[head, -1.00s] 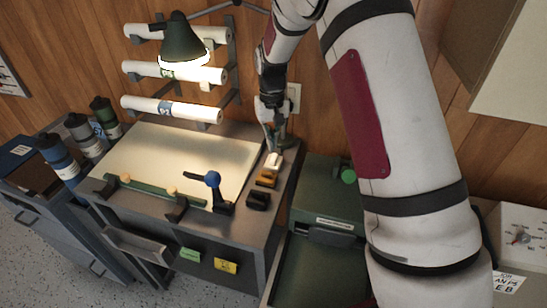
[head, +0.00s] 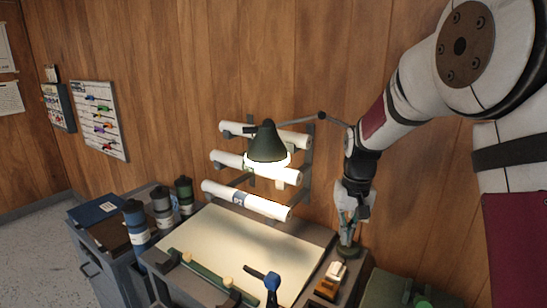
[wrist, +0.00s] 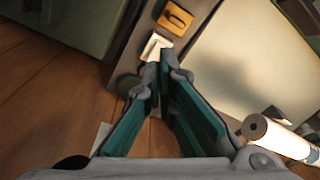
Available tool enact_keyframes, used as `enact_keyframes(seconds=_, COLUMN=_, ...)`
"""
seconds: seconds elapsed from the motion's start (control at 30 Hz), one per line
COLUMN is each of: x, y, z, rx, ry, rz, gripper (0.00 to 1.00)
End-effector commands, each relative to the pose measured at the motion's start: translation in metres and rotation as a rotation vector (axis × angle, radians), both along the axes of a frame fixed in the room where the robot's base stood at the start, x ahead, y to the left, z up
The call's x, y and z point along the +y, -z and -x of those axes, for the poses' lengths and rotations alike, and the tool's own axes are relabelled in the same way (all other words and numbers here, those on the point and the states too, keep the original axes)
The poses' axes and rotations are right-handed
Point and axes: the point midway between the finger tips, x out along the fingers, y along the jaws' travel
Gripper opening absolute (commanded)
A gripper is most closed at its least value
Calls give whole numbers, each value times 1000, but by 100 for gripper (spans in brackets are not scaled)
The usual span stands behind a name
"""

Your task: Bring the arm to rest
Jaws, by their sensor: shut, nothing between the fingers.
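My arm reaches down from the upper right in the head view. My gripper (head: 347,237) points down over the back right corner of the lit drawing table (head: 225,238), beside the wall. In the wrist view the two green-lined fingers of my gripper (wrist: 165,58) meet at their tips with nothing between them. Beyond the tips are a white block (wrist: 155,46) and an orange-yellow block (wrist: 175,18) on the table's dark edge. The white block also shows in the head view (head: 337,270), just below the gripper. Whether the fingertips touch anything is unclear.
A lit green lamp (head: 267,143) hangs before paper rolls on a wall rack (head: 248,200), left of my gripper. Several bottles (head: 162,210) stand left of the table. A green case (head: 390,288) is at lower right.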

Motion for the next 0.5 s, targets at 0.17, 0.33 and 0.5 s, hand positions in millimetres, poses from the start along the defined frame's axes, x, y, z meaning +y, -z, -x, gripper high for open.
enact_keyframes(seconds=0.17, x=0, y=-60, z=46, rx=-70, ry=-9, rz=-9, gripper=0)
enact_keyframes(seconds=0.33, x=0, y=-100, z=95, rx=-130, ry=-18, rz=-11, gripper=0)
enact_keyframes(seconds=0.5, x=0, y=-128, z=148, rx=-190, ry=-29, rz=-6, gripper=0)
